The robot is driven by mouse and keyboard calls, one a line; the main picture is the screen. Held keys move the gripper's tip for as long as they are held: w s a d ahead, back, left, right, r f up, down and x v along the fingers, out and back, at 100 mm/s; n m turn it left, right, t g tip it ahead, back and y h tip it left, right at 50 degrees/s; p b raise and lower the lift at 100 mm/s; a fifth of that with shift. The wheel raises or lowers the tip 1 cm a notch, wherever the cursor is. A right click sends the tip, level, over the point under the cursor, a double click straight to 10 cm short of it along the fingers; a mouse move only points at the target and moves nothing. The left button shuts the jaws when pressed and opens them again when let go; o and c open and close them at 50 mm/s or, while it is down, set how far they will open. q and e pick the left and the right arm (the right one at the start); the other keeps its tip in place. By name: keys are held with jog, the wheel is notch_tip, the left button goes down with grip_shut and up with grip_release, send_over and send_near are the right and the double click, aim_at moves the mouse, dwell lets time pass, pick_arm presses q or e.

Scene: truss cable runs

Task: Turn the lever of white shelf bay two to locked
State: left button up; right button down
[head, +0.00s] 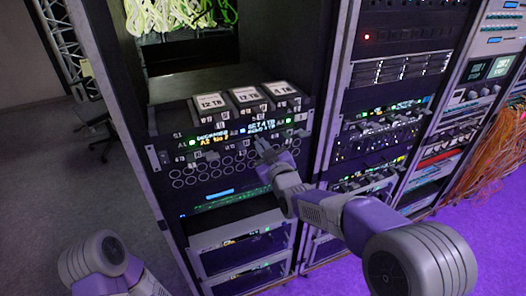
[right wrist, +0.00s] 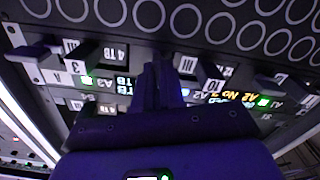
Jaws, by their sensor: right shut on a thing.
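The shelf unit (head: 235,165) sits in the black rack with a dark front and lit bay displays. The displays read A1, A2 and A3 in the right wrist view, where the picture is upside down. My right gripper (head: 262,146) is at the shelf's front, right of the middle display text. In the right wrist view the gripper (right wrist: 160,75) is shut on a lever between the A3 display (right wrist: 105,84) and the A2 display (right wrist: 215,97). Its fingers hide most of that lever, so its angle cannot be told. My left gripper is not in view.
Other dark levers (right wrist: 215,68) stick out beside my fingers. A second rack (head: 385,110) stands close on the right. Orange cables (head: 490,165) hang at the far right.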

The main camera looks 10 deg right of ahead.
jog(key=shift+a+f+n+b, duration=0.1)
jog(key=shift+n+b, duration=0.5)
jog(key=shift+n, duration=2.85)
jog(key=shift+a+f+n+b, duration=0.1)
jog(key=shift+n+b, duration=0.5)
jog(key=shift+n, duration=2.85)
jog(key=shift+d, duration=0.1)
jog(key=c, duration=1.2)
grip_release()
jog(key=shift+c, duration=0.2)
jog(key=shift+s, duration=0.15)
